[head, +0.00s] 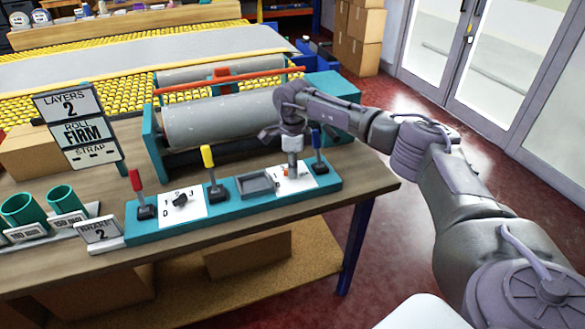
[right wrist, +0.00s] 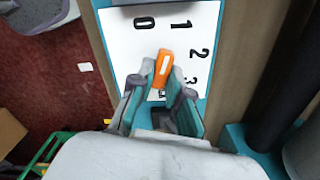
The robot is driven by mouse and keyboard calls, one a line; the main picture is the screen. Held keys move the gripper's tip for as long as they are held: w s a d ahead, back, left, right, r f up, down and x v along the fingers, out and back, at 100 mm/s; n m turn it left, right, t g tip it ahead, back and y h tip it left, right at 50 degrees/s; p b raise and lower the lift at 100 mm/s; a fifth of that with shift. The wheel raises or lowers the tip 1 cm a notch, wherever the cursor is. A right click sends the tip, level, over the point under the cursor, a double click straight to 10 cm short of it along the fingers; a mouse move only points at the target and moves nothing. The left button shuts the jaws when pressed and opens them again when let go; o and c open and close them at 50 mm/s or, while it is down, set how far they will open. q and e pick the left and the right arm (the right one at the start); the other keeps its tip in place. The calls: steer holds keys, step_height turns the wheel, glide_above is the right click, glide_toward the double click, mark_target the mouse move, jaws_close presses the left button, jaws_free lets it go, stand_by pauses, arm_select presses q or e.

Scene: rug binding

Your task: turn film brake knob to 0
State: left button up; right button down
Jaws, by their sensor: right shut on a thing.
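An orange knob (right wrist: 164,64) with a pale stripe stands on a white dial plate (right wrist: 126,50) marked 0, 1, 2 and 3. In the right wrist view its striped end points up, between the 0 and the 1. My right gripper (right wrist: 162,77) is shut on this knob, with one finger on each side. In the head view the gripper (head: 292,163) reaches down from above to the dial at the right end of the teal panel (head: 231,205). The knob (head: 287,171) is partly hidden there. My left gripper is not in view.
A blue lever (head: 316,142) stands close right of my right gripper. A grey tray (head: 257,185), yellow lever (head: 208,160), black knob (head: 180,200) and red lever (head: 137,183) lie leftward. Grey rollers (head: 218,118) are behind.

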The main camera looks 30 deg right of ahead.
steer(key=n, duration=0.4)
steer(key=shift+w+d+n+b, duration=0.1)
steer(key=shift+w+n+b, duration=0.05)
steer(key=shift+n+b, duration=0.15)
steer(key=shift+w+r+n, duration=0.1)
steer(key=shift+n, duration=1.5)
steer(key=c, duration=1.1)
jaws_free()
step_height(320, 180, up, 12)
steer(key=shift+f, duration=0.1)
